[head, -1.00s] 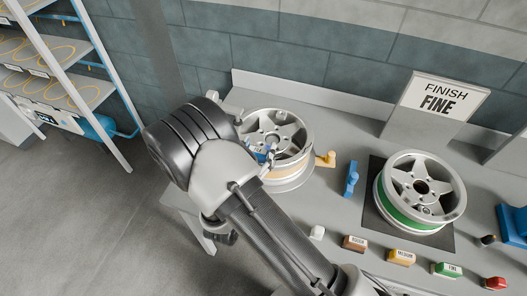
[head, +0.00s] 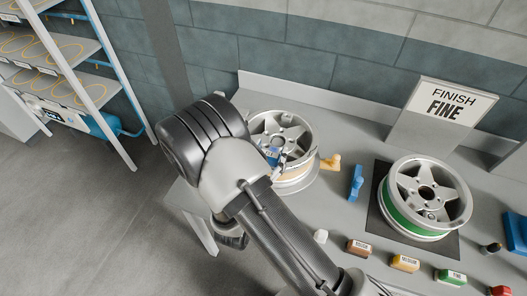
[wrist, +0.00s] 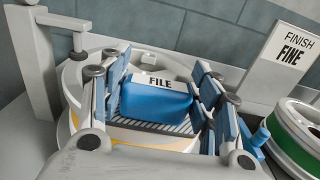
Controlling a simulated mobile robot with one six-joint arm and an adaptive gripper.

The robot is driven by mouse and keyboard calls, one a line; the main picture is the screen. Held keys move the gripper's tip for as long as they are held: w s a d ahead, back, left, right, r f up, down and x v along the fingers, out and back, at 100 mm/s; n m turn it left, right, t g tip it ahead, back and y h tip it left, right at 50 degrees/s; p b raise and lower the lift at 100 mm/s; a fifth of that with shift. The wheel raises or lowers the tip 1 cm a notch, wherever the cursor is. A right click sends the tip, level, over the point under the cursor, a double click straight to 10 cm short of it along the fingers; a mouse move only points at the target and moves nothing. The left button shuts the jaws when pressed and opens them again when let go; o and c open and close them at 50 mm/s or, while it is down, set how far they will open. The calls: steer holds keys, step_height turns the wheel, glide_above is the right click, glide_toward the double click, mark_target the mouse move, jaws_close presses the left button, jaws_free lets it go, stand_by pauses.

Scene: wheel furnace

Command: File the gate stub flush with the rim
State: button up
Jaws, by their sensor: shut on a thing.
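The wheel with a tan band (head: 296,126) sits at the left of the grey bench in the head view, partly hidden by my arm. Its pale rim also shows behind the gripper in the wrist view (wrist: 75,75). My gripper (wrist: 162,100) is shut on the blue file (wrist: 155,102), a block labelled FILE with a ridged dark lower edge. The file is over the near side of the wheel. I cannot tell whether it touches the rim.
A second wheel with a green band (head: 428,198) rests on a dark mat to the right. A FINISH FINE sign (head: 446,105) stands behind it. Several small labelled blocks line the bench front, including a brown one (head: 359,247).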

steer(key=shift+s+d, duration=0.15)
steer(key=shift+d, duration=0.3)
steer(key=shift+w+a+b, duration=0.15)
steer(key=shift+w+a, duration=0.1)
steer(key=shift+a, duration=0.45)
steer(key=shift+w+a+b, duration=0.1)
steer(key=shift+w+a, duration=0.15)
steer(key=shift+a, duration=0.45)
steer(key=shift+w+a+b, duration=0.15)
steer(key=shift+w+a, duration=0.1)
steer(key=shift+a, duration=0.45)
steer(key=shift+s+d, duration=0.25)
steer(key=shift+d, duration=0.45)
steer(key=shift+s+d, duration=0.25)
steer(key=shift+d, duration=0.45)
steer(key=shift+s+d, duration=0.25)
steer(key=shift+d, duration=0.45)
steer(key=shift+a, duration=0.15)
steer(key=shift+w+a+f, duration=0.1)
steer(key=shift+w+a, duration=0.1)
steer(key=shift+a, duration=0.25)
steer(key=shift+w+a, duration=0.15)
steer(key=shift+a, duration=0.3)
steer(key=shift+r+p, duration=3.1)
steer(key=shift+r, duration=1.45)
